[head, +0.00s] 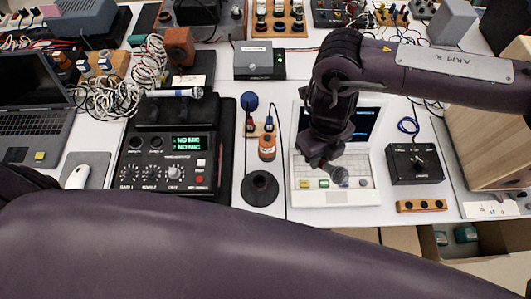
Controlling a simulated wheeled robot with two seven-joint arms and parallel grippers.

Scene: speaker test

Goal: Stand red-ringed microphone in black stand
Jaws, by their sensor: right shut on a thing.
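My right gripper (322,158) is shut on a microphone (341,176), whose round grey mesh head sticks out to the lower right. Most of its body is hidden by the gripper, and I cannot make out a ring colour. They are over the white laptop-like device. The black stand (260,188), a round base with a raised cup in the middle, is on the white table to the left of the gripper, apart from it, and looks empty. My left arm crosses the foreground; its gripper is out of view.
An orange bottle-like thing (267,148) and a dark blue ball (250,102) are behind the stand. A black knob box (414,164) is at right. A cable runs right of the stand.

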